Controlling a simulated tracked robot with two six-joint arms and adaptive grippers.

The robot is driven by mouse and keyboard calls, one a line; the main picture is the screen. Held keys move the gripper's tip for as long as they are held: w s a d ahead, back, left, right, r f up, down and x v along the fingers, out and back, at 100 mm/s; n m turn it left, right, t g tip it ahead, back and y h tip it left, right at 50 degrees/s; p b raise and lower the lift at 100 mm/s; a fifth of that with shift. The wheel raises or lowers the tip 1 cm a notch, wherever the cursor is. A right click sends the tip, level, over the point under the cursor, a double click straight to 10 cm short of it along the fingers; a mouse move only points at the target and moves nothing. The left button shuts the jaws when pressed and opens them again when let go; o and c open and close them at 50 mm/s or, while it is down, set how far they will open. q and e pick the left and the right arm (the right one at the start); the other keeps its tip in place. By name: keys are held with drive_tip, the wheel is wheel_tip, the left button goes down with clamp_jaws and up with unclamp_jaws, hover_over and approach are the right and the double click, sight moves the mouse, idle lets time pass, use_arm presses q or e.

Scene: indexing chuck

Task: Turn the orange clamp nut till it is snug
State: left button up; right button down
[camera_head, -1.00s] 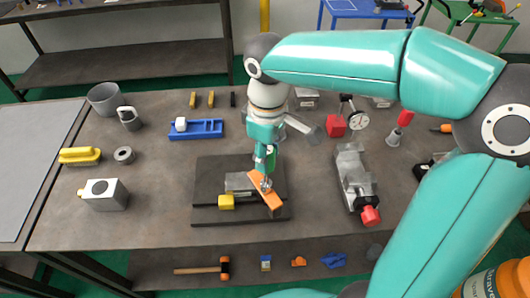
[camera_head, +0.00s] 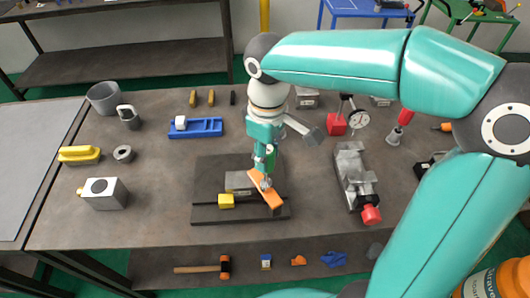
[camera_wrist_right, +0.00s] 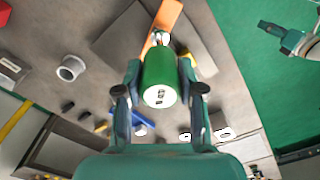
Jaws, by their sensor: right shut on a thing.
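The orange clamp piece (camera_head: 272,196) is a flat bar lying at a slant over the dark plate (camera_head: 208,212) in the head view. It also shows at the top of the right wrist view (camera_wrist_right: 168,16). My right gripper (camera_head: 265,165) is above it, shut on a green cylinder (camera_wrist_right: 160,72) with a pale end face. A shiny metal part (camera_wrist_right: 160,38) sits between the green cylinder and the orange piece; whether they are firmly joined is hidden. A yellow block (camera_head: 226,201) sits beside the orange piece. My left gripper does not show in the head view.
A grey vise (camera_head: 352,178) with a red end stands to the right. A blue tray (camera_head: 208,128) lies behind left, and a metal block (camera_head: 104,194) stands at the left. A hammer (camera_head: 224,267) lies in front. The table between tray and plate is clear.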

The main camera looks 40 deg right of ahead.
drive_tip(key=shift+m, duration=1.4)
drive_tip(key=shift+m, duration=1.8)
drive_tip(key=shift+m, duration=0.5)
drive_tip(key=shift+r+n, duration=0.1)
drive_tip(key=shift+n, duration=0.3)
drive_tip(key=shift+r+p, duration=0.55)
drive_tip(key=shift+r, duration=0.15)
